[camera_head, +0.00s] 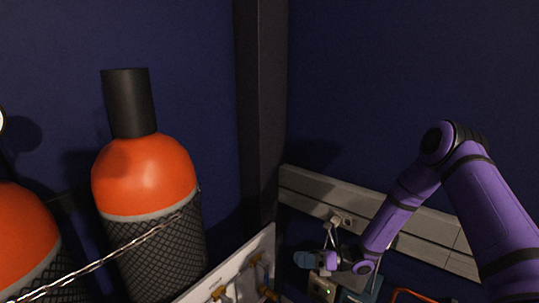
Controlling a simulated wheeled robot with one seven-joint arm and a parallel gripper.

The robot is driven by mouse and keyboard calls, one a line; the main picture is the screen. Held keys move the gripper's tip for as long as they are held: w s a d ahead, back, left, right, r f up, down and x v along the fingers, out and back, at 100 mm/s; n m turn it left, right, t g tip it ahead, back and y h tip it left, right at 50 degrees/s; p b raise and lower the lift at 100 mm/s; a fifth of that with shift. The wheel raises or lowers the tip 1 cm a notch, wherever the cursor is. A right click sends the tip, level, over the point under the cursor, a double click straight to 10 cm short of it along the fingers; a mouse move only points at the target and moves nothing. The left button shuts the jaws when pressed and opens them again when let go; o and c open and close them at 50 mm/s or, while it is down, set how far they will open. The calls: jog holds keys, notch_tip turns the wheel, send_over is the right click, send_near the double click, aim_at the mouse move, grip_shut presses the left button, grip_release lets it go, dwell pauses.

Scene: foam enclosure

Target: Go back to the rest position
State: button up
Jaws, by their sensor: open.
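My purple arm comes in from the right edge of the head view, rises to a bend and reaches down to the left. Its end, my gripper (305,260), is low in the picture, right of centre, in front of the grey wall rail. It is open, and I see nothing held in it. The fingers are small and dark in this view, so their details are hard to make out.
Two orange-topped cylinders stand at left, the nearer whole one (147,175) wrapped in black mesh with a chain (105,262) across. A white panel with brass fittings (218,293) is at bottom centre. A grey rail (310,187) runs along the dark blue wall. The upper right is clear.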

jog(key=s+d+r+n+g+h, duration=0.1)
jog(key=s+d+r+n+h, duration=0.15)
jog(key=s+r+n, duration=0.4)
jog(key=s+d+r+n+g+h, duration=0.15)
jog(key=r+n+h, duration=0.25)
jog(key=r, duration=0.6)
jog(key=s+d+r+n+g+h, duration=0.1)
jog(key=s+d+r+n+h, duration=0.2)
jog(key=r+n, duration=0.35)
jog(key=s+d+r+n+t+h, duration=0.4)
jog(key=s+d+r, duration=0.2)
jog(key=s+r, duration=0.2)
jog(key=s+d+r+n+t+h, duration=0.4)
jog(key=s+d+r, duration=0.3)
jog(key=s, duration=0.5)
notch_tip(320, 180, up, 2)
jog(key=shift+d+r+n+t+h, duration=0.1)
jog(key=shift+d+n+t+h, duration=0.15)
jog(key=shift+n+t+h, duration=0.25)
jog(key=shift+c, duration=0.4)
